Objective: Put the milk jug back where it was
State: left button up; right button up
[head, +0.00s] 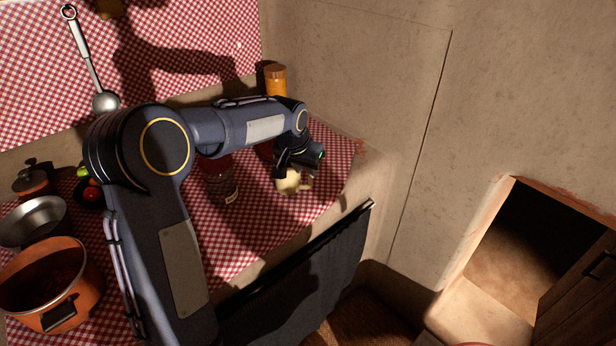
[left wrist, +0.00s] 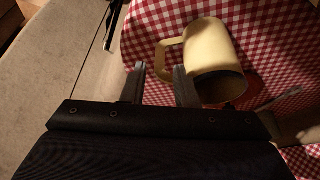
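The milk jug (head: 291,184) is cream-coloured with a side handle and is on the red-and-white checked cloth near the counter's front edge. My left gripper (head: 301,160) is just above it and covers part of it in the head view. In the left wrist view the jug (left wrist: 212,45) is beyond the fingertips, with its dark mouth toward me. The left gripper (left wrist: 158,78) is open there, and the jug's handle (left wrist: 159,55) shows in the gap between the fingers. I cannot tell whether the fingers touch it. My right gripper is not in view.
A glass jar (head: 221,183) stands left of the jug, and an orange-lidded jar (head: 275,80) stands behind near the wall. An orange pot (head: 50,285) and a metal bowl (head: 33,222) are at the far left. A dark cloth (head: 310,270) hangs on the counter's front rail.

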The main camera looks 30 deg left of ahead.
pick_arm(q)
jog(key=s+d+r+h, duration=0.1)
jog(key=s+r, duration=0.7)
jog(key=s, duration=0.2)
jog(key=s+d+f+h, duration=0.1)
jog(key=s+d+f, duration=0.1)
jog(key=s, duration=0.6)
jog(key=s+d+f+n+h, duration=0.1)
jog(key=s+d, duration=0.3)
jog(key=s, duration=0.4)
jog(key=s+d+f+t, duration=0.1)
jog(key=s+d+f, duration=0.1)
jog(key=s, duration=0.6)
jog(key=shift+d+f+n+h, duration=0.4)
jog(key=shift+f, duration=0.1)
